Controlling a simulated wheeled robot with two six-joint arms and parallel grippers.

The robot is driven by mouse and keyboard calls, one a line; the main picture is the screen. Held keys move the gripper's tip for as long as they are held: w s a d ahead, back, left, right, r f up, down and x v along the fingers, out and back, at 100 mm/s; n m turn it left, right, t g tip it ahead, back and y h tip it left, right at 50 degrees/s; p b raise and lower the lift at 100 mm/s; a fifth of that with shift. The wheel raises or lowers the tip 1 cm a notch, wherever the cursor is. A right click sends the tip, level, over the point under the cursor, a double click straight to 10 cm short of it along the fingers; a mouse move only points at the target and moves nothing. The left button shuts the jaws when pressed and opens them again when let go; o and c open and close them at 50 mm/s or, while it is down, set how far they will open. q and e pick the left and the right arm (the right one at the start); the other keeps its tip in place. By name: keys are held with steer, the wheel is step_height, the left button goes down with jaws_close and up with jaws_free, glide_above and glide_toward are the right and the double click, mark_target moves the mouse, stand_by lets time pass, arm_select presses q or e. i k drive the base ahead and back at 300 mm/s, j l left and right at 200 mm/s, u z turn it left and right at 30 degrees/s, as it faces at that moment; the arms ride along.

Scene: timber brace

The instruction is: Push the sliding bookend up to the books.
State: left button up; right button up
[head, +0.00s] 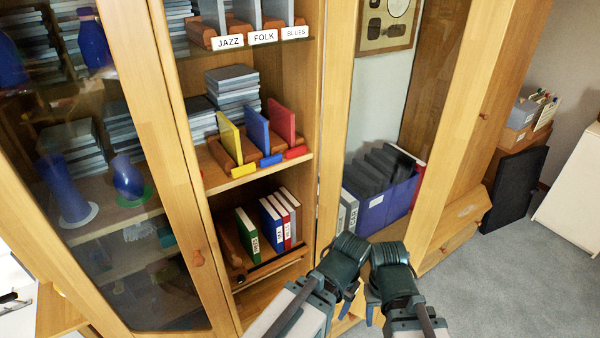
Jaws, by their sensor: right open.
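On the lower shelf of the open middle bay, a green book (247,231) stands to the left of several upright books, among them a blue one (271,222). A gap separates the green book from the blue one. A dark brown wooden piece (229,245), which looks like the sliding bookend, stands at the left end of the shelf, left of the green book. My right gripper (372,306) is open, low in front of the cabinet, right of the books and apart from them. My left gripper (349,298) is beside it, mostly hidden by its arm; its jaws are unclear.
A dark rail (272,268) runs along the lower shelf's front. Yellow, blue and red dividers (257,131) stand on the shelf above. A glass door (128,190) is at left. A blue box (377,208) of dark folders is at right. Grey carpet (520,275) is open at right.

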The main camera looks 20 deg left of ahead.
mark_target(228, 249)
steer(key=u, duration=1.6)
steer(key=k+l, duration=0.1)
steer(key=l, duration=1.55)
steer(key=i+u, duration=0.05)
